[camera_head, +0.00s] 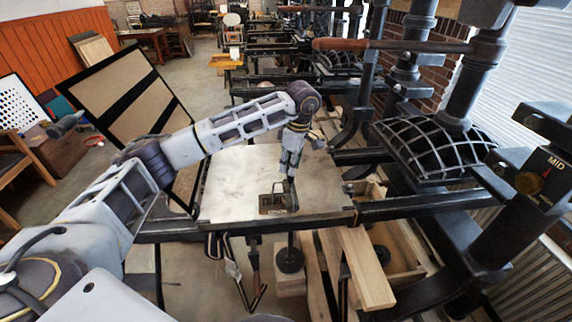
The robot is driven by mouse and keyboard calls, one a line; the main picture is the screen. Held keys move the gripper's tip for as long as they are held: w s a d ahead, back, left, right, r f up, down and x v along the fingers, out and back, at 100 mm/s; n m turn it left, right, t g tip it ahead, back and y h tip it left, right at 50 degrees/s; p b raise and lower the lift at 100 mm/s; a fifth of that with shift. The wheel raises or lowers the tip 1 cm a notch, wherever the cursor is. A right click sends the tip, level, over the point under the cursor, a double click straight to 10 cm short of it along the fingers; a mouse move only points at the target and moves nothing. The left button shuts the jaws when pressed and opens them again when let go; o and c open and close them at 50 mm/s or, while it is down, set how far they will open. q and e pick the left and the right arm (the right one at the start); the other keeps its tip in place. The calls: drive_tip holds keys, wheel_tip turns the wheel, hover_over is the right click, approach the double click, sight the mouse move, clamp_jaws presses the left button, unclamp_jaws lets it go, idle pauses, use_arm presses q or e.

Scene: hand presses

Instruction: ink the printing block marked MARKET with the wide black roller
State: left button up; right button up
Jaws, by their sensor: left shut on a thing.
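My left arm reaches in from the left, and its gripper (290,176) points down over the pale press bed (232,182). It is shut on a dark thing that looks like the black roller (293,198), seen narrow and close to the bed. A small dark printing block (271,204) lies on the bed just left of the roller. Its lettering is too small to read. The roller is at the block's right edge; I cannot tell whether they touch. My right gripper is not in view.
A tilted frame with tan panels (130,95) stands left of the bed. A black gridded press part (432,150) and iron columns are at the right. A wooden-handled bar (390,45) crosses above. Wooden planks (366,268) lie below the bed's front rail. The bed's left part is clear.

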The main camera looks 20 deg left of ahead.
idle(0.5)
use_arm(q)
drive_tip(key=shift+s+a+b, duration=0.2)
drive_tip(key=shift+s+a, duration=0.25)
drive_tip(key=shift+a, duration=0.25)
drive_tip(key=shift+s+a+b, duration=0.15)
drive_tip(key=shift+s+a, duration=0.3)
drive_tip(key=shift+a, duration=0.25)
drive_tip(key=shift+a+f, duration=0.1)
drive_tip(key=shift+s+a+b, duration=0.2)
drive_tip(key=shift+s+a, duration=0.25)
drive_tip(key=shift+a, duration=0.25)
drive_tip(key=shift+s+a+b, duration=0.15)
drive_tip(key=shift+s+a, duration=0.25)
drive_tip(key=shift+a, duration=0.25)
drive_tip(key=shift+s+a+b, duration=0.25)
drive_tip(key=shift+s+a, duration=0.2)
drive_tip(key=shift+a, duration=0.3)
drive_tip(key=shift+s+a+b, duration=0.25)
drive_tip(key=shift+s+a, duration=0.2)
drive_tip(key=shift+a, duration=0.25)
drive_tip(key=shift+r, duration=0.2)
